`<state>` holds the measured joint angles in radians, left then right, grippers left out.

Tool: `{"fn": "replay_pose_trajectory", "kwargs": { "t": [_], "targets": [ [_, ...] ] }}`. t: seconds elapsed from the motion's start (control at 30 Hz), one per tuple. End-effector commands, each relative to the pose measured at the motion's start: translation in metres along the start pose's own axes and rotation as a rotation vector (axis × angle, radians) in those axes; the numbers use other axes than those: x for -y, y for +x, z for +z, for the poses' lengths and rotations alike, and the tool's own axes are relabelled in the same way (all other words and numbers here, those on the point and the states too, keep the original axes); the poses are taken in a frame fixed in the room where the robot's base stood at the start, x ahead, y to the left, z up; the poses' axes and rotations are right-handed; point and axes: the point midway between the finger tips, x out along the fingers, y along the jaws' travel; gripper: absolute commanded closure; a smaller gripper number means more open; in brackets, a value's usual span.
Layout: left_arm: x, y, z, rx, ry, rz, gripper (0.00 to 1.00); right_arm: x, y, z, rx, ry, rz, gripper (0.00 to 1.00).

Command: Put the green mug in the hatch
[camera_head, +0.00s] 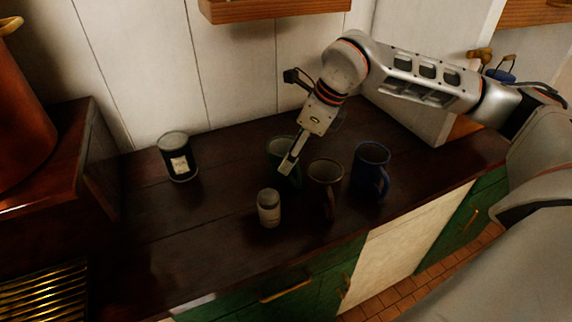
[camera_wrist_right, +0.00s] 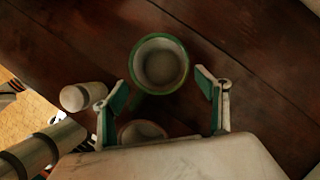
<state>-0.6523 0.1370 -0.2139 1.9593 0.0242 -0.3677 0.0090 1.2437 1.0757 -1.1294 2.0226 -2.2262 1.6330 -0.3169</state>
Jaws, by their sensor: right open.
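The green mug (camera_head: 276,149) stands upright on the dark wooden counter, partly hidden behind my right gripper (camera_head: 291,160) in the head view. In the wrist view the green mug (camera_wrist_right: 160,62) shows from above with its round rim and an empty-looking inside. My right gripper (camera_wrist_right: 163,92) is open, with one finger on each side of the mug's near part. The fingers look apart from the mug, but contact is hard to judge. No hatch can be made out with certainty. My left gripper is not in view.
A brown mug (camera_head: 325,174) and a blue mug (camera_head: 371,162) stand to the right of the green one. A pale shaker (camera_head: 269,207) stands in front. A dark labelled tin (camera_head: 177,157) is at left. A white panel (camera_head: 412,95) rises at the right back.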

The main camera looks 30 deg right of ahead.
Motion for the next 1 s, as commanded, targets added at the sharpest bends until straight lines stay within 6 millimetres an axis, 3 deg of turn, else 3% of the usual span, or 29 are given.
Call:
{"fn": "replay_pose_trajectory", "kwargs": {
  "t": [0.37, 0.6, 0.63, 0.8, 1.0],
  "targets": [
    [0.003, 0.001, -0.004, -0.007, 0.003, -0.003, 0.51, 0.003, 0.046, -0.001, -0.003, 0.0, 0.002, 0.26],
    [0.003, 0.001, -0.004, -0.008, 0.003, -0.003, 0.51, 0.004, 0.05, 0.0, -0.001, 0.0, 0.001, 0.26],
    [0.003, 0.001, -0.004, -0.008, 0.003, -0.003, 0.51, 0.004, 0.05, 0.0, -0.001, 0.0, 0.001, 0.29],
    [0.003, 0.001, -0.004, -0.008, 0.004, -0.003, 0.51, 0.004, 0.05, 0.0, -0.001, 0.0, 0.001, 0.73],
    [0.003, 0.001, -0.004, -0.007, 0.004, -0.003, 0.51, 0.004, 0.05, -0.001, -0.002, 0.0, 0.001, 0.77]
  ]
}}
